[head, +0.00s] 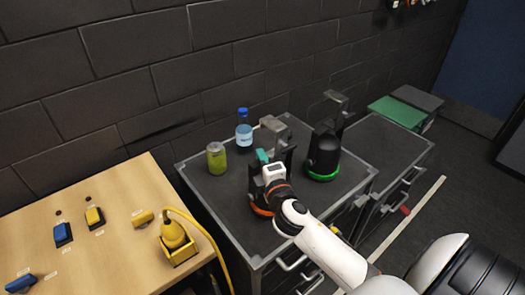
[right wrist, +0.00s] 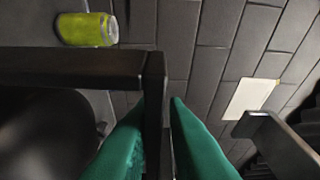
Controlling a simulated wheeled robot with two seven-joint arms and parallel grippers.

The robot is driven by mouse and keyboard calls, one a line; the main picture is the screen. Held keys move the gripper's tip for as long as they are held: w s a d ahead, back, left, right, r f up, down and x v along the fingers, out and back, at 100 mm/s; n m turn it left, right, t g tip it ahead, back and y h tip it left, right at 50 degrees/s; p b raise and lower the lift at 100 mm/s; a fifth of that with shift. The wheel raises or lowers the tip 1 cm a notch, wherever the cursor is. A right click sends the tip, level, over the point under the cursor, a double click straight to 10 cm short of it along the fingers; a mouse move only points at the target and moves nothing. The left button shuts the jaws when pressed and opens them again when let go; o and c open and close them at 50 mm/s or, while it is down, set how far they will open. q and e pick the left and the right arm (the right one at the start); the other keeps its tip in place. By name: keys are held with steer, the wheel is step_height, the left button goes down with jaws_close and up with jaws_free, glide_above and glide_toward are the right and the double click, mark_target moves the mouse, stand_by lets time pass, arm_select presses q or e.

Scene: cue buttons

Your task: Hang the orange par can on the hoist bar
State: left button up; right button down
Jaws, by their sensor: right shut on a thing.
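The orange par can (head: 261,210) is a black lamp with an orange band at its bottom, standing on or just above the dark cart top; which, I cannot tell. My arm hides much of it. A grey hook clamp (head: 275,128) rises behind my right gripper (head: 263,157). In the right wrist view the teal fingers (right wrist: 161,135) are shut on the black yoke bar (right wrist: 153,85) of the can, with the black body (right wrist: 45,125) at left. My left gripper is not in view. I cannot make out the hoist bar.
A green-banded par can (head: 323,155) stands close to the right. A yellow-green drink can (head: 217,158) and a blue-capped bottle (head: 244,128) stand at the cart's back left. A wooden desk (head: 110,215) with buttons and a yellow pendant (head: 174,238) is at left.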

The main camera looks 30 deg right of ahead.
steer(key=c, duration=1.7)
jaws_free()
steer(key=shift+f, duration=0.15)
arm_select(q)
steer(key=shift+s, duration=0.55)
arm_select(e)
steer(key=shift+o, duration=1.3)
steer(key=shift+s, duration=0.1)
